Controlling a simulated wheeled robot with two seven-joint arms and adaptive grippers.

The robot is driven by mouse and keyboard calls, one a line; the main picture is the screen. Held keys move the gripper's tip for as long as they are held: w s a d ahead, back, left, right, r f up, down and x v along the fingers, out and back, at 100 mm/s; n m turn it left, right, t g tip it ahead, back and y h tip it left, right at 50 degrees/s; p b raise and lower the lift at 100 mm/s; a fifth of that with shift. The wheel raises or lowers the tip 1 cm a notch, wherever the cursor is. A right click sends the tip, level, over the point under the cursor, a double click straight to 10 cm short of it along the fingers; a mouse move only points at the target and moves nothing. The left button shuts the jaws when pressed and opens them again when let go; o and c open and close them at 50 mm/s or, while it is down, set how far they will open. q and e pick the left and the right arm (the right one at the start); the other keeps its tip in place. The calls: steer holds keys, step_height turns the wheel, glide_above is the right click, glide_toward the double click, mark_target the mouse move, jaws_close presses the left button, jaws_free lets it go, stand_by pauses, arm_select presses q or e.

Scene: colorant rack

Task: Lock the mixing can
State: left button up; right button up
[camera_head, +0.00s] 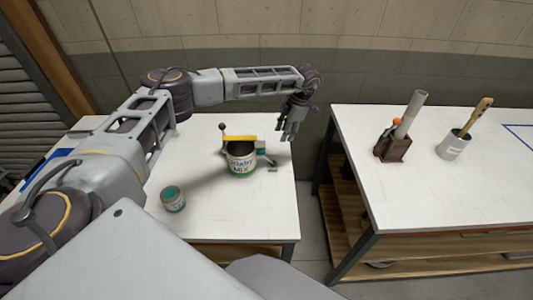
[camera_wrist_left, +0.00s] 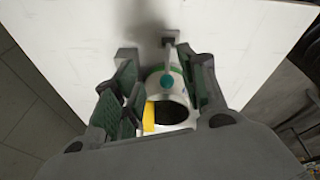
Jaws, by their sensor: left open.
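The mixing can (camera_head: 241,163) stands upright on the left white table, with a white and green label and an open, dark top. A yellow bar (camera_head: 240,138) lies across its rim. A dark-knobbed lever (camera_head: 222,127) rises at its left, and a grey clamp piece with a teal part (camera_head: 262,149) sits at its right. My left gripper (camera_head: 291,124) is open and empty, above and right of the can near the table's right edge. In the left wrist view, the can (camera_wrist_left: 176,97) and clamp (camera_wrist_left: 168,48) show beyond the spread fingers (camera_wrist_left: 165,88). My right gripper is not visible.
A small can with a teal lid (camera_head: 173,200) stands front left of the mixing can. A gap separates this table from the right table (camera_head: 450,200), which holds a brown block (camera_head: 392,147) with a grey tube and a cup (camera_head: 453,147) with a brush.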

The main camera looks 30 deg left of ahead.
mark_target(263, 154)
arm_select(q)
steer(key=s+m, duration=0.1)
steer(key=a+m+g+y, duration=0.1)
steer(key=s+a+r+m, duration=0.1)
steer(key=shift+s+a+m, duration=0.1)
steer(key=shift+s+m, duration=0.2)
steer(key=shift+r, duration=0.1)
steer(key=shift+s+p+x, duration=0.2)
steer(key=shift+p+x, duration=0.8)
steer(key=shift+x, duration=5.9)
steer(key=shift+a, duration=0.15)
steer(key=shift+c, duration=0.4)
jaws_close()
